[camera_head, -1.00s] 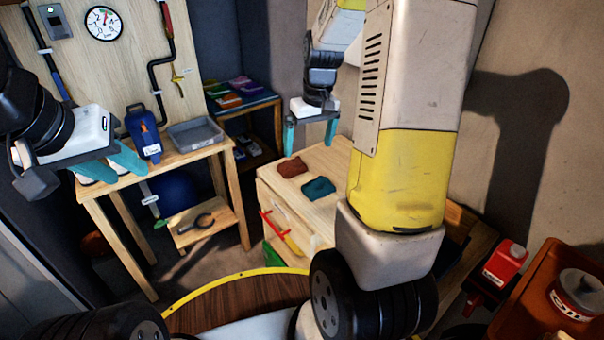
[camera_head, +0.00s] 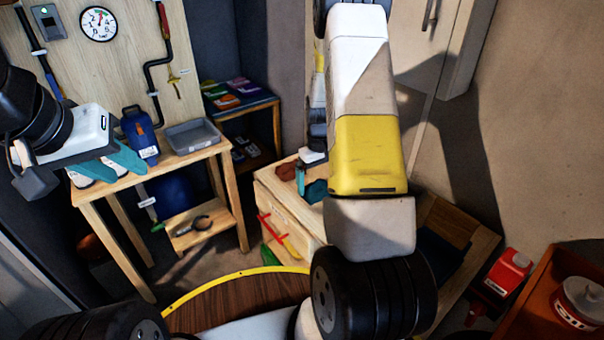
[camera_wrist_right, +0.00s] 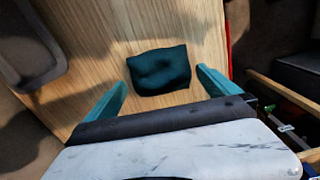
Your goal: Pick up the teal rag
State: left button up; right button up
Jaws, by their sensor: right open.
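The teal rag (camera_head: 316,192) lies flat on the light wooden cabinet top (camera_head: 270,182), partly hidden by my right arm in the head view. In the right wrist view the rag (camera_wrist_right: 160,70) shows whole, dark teal and slightly rumpled. My right gripper (camera_wrist_right: 162,78) is open, with one teal finger on each side of the rag's near part and nothing held. In the head view my right gripper (camera_head: 308,180) is just by the rag; its height above the top is unclear. My left gripper (camera_head: 108,170) is open and empty by the workbench at the left.
The workbench holds a blue jug (camera_head: 140,135) and a grey tray (camera_head: 195,135). A red bottle (camera_head: 508,272) stands at the right, near an orange cart (camera_head: 530,305).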

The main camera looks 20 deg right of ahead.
jog(key=shift+f, duration=0.3)
jog(key=c, duration=1.3)
jog(key=shift+o, duration=0.2)
jog(key=shift+r, duration=0.2)
